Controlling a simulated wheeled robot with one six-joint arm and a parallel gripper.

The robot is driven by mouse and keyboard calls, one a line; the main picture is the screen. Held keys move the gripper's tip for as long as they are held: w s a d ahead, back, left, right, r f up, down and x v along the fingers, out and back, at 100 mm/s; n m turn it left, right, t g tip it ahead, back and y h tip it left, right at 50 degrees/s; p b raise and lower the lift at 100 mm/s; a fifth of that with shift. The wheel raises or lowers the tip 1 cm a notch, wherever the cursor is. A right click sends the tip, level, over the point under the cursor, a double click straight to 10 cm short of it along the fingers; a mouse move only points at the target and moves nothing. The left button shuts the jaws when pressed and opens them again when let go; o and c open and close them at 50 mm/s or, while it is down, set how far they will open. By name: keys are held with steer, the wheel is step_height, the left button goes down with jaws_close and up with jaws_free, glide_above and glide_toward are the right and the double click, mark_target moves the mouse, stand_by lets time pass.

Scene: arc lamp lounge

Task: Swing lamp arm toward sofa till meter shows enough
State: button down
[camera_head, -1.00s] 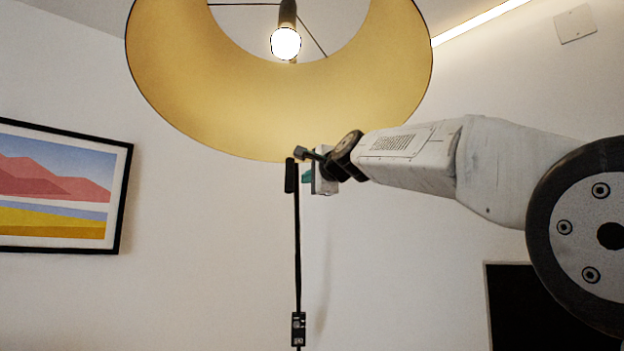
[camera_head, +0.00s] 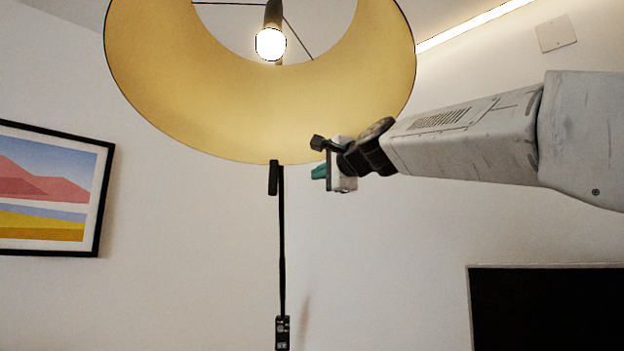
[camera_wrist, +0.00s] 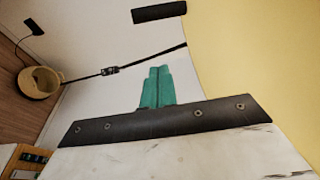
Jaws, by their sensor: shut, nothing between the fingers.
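The lamp's large yellow shade (camera_head: 260,115) hangs overhead with a lit bulb (camera_head: 270,43) inside. It also shows at the right of the wrist view (camera_wrist: 265,50). A black handle (camera_head: 273,179) hangs at the shade's lower rim; it appears at the top of the wrist view (camera_wrist: 159,12). My gripper (camera_head: 319,172) is just right of the handle, below the rim, with a gap between them. Its teal fingers (camera_wrist: 157,87) are shut and empty. The lamp's arm, the meter and the sofa are not recognisable in these views.
A black cord with an inline box (camera_head: 282,333) hangs below the handle. A framed picture (camera_head: 45,190) is on the left wall, a dark panel (camera_head: 550,310) at lower right. The wrist view shows a beige pot (camera_wrist: 40,83) on a wooden floor. Wall space below the gripper is clear.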

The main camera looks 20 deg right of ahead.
steer(key=shift+v, duration=0.95)
steer(key=shift+a+f, duration=0.1)
steer(key=shift+a, duration=0.05)
steer(key=s+f+n+g, duration=0.3)
steer(key=s+f, duration=0.1)
steer(key=f, duration=0.5)
steer(key=s+f+n+g+h, duration=0.1)
steer(key=s+f+n+g, duration=0.25)
steer(key=f, duration=0.65)
steer(key=s+f+n+g, duration=0.3)
steer(key=f, duration=0.6)
steer(key=s+d+f+n+g+h, duration=0.2)
steer(key=s+f+g, duration=0.1)
steer(key=s+f, duration=0.8)
steer(key=s+d+f+n+g+h, duration=0.2)
steer(key=s+d+f+n+g, duration=0.1)
steer(key=s+f, duration=0.9)
steer(key=s, duration=0.4)
steer(key=shift+f+g, duration=0.3)
steer(key=shift+g, duration=0.05)
steer(key=shift+w+n, duration=0.1)
steer(key=shift+n, duration=0.15)
